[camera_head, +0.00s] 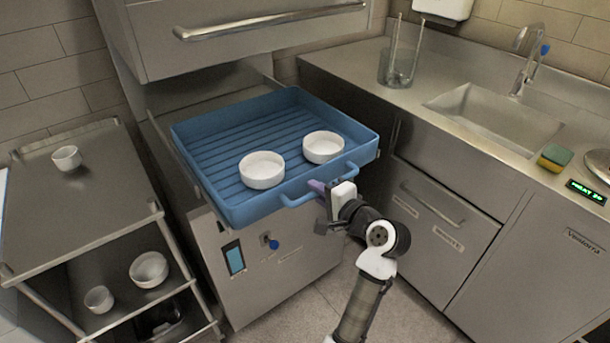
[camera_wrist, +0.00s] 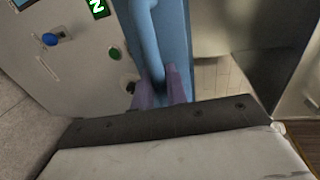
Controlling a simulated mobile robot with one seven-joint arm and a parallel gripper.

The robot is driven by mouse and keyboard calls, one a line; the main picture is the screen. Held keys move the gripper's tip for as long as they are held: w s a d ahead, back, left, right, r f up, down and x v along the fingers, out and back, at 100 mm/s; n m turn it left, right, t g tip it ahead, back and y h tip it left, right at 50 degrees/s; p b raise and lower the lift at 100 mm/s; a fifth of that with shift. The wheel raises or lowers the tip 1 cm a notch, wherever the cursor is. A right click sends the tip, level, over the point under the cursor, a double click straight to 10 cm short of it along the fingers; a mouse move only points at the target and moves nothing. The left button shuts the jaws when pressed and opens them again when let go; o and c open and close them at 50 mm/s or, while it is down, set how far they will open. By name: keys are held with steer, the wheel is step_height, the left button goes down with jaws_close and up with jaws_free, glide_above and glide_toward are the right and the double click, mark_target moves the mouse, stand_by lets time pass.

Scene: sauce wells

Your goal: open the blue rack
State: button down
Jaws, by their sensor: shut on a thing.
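The blue rack (camera_head: 222,150) is a shallow ribbed tray that juts out of the steel machine (camera_head: 265,270) under the raised hood. Two white round dishes stand in it, one at the front left (camera_head: 262,170) and one to its right (camera_head: 323,147). A blue bar handle (camera_head: 300,198) runs along its front wall. In the wrist view, the purple fingers (camera_wrist: 162,88) are shut around the blue handle (camera_wrist: 145,40). The fingertips' far sides are hidden.
A steel cart (camera_head: 85,200) at the left bears a white cup (camera_head: 67,158), with more white dishes on its lower shelf. At the right, a steel counter holds a clear container (camera_head: 398,65), a sink (camera_head: 500,115) and a sponge (camera_head: 554,157). The floor before the machine is clear.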

steer(key=shift+f+v, duration=0.2)
steer(key=shift+v, duration=0.8)
steer(key=shift+f+v, duration=0.2)
steer(key=shift+v, duration=0.85)
steer(key=c, duration=1.5)
jaws_free()
steer(key=shift+s+d, duration=0.1)
steer(key=shift+s, duration=0.05)
steer(key=b+v, duration=0.1)
steer(key=v, duration=1.2)
steer(key=shift+s+d, duration=0.15)
steer(key=shift+s, duration=0.1)
steer(key=shift+w, duration=0.1)
